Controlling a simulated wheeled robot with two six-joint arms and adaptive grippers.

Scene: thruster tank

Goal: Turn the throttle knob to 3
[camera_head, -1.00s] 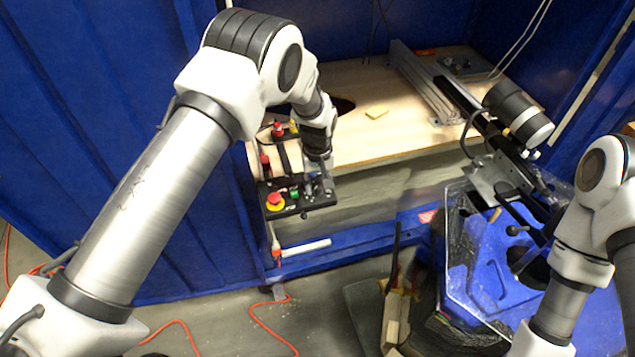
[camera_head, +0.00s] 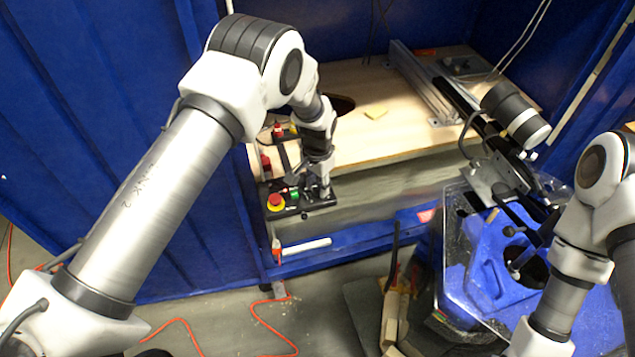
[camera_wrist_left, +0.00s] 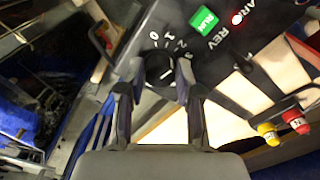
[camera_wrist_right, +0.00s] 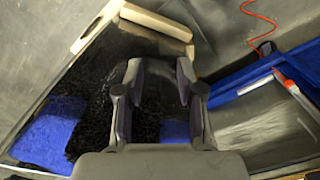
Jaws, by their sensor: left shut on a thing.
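The throttle knob (camera_wrist_left: 158,68) is a round black knob on a black control panel (camera_wrist_left: 222,62). Digits are printed around it, and 0, 1 and 2 can be read. My left gripper (camera_wrist_left: 159,74) has one finger on each side of the knob and is shut on it. A light mark shows on the knob, but I cannot tell which digit it points at. In the head view the panel (camera_head: 292,209) stands at the table's front left corner, with my left gripper (camera_head: 319,186) over its right part. My right gripper (camera_wrist_right: 157,78) is open and empty.
The panel carries a green REV button (camera_wrist_left: 204,20), a lit red lamp (camera_wrist_left: 237,18) and a red emergency stop (camera_head: 275,201). Red and yellow plugs (camera_wrist_left: 268,134) lie near it. A wooden table (camera_head: 372,136) is behind. A clear-walled blue tank (camera_head: 480,275) stands at the right.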

